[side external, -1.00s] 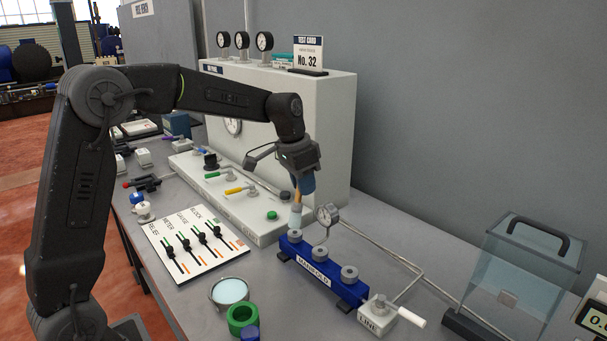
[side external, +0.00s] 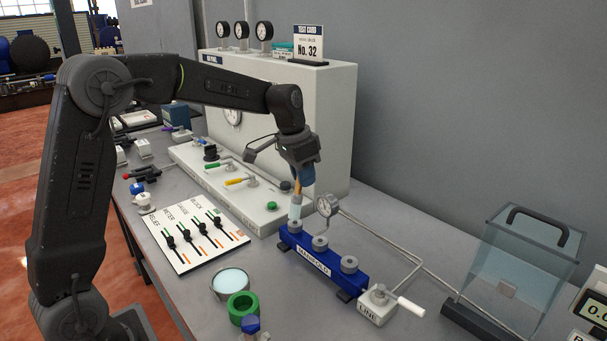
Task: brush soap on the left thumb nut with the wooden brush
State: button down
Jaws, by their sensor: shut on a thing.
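The blue manifold (side external: 318,264) lies on the bench with three grey thumb nuts along its top. The left thumb nut (side external: 295,228) is at its far left end, the middle one (side external: 320,243) and the right one (side external: 349,264) stand clear. My gripper (side external: 298,186) is shut on the wooden brush (side external: 297,204), which points down with its pale bristle end at the left thumb nut. The brush tip looks to touch the nut, though the exact contact is too small to tell. A cup of pale blue soap liquid (side external: 231,281) stands at the front.
A clear tank (side external: 525,262) stands at right.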

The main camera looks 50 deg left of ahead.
jog(key=shift+f, duration=0.7)
jog(key=shift+w, duration=0.15)
dwell(0.3)
jog(key=shift+w+r, duration=0.1)
jog(key=shift+w, duration=0.05)
jog(key=shift+s, duration=0.55)
